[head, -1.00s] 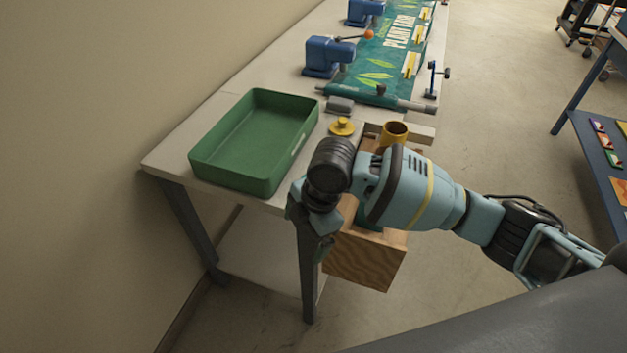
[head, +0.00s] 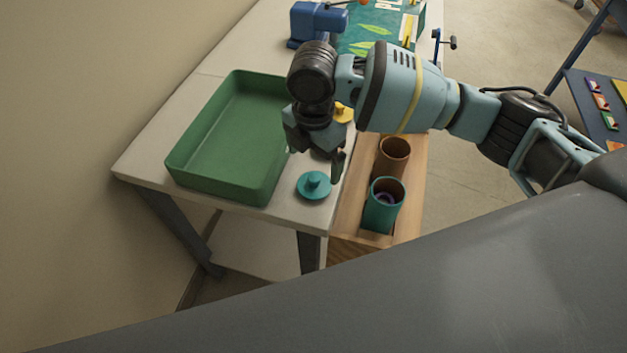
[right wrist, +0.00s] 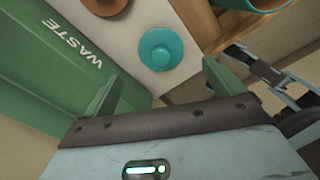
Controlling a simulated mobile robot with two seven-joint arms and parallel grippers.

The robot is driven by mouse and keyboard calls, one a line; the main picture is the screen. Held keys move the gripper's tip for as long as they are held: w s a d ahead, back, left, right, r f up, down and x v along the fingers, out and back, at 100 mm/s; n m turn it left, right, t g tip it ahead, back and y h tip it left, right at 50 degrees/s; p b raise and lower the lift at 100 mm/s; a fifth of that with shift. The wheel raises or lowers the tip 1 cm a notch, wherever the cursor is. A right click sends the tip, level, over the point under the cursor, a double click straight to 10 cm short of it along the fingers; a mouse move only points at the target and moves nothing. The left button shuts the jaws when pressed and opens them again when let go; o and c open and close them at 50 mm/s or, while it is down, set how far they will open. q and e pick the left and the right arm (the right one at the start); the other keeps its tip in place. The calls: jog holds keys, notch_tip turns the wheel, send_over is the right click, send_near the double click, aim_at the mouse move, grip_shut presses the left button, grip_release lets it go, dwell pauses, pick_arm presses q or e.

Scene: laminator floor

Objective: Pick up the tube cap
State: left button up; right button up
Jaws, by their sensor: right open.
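A teal tube cap (head: 314,186) with a round knob lies flat on the pale table, between the green tray and the wooden box. My right gripper (head: 315,160) is open and empty, pointing down above the table just behind the teal cap in the head view. In the right wrist view the teal cap (right wrist: 161,48) lies beyond the gap between the open fingertips (right wrist: 160,80), apart from them. My left gripper is out of view.
The green tray (head: 185,158), marked WASTE in the wrist view, stands empty close to the left finger. The wooden box (head: 346,215) at right holds a brown tube (head: 392,157) and a teal tube (head: 384,205). Blue clamps (head: 318,22) and a banner are at the back.

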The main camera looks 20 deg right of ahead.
aim_at(314, 177)
notch_tip(314, 177, down, 2)
jog(key=shift+w, duration=0.1)
jog(key=shift+s+f, duration=0.2)
jog(key=shift+f, duration=2.4)
jog(key=c, duration=1)
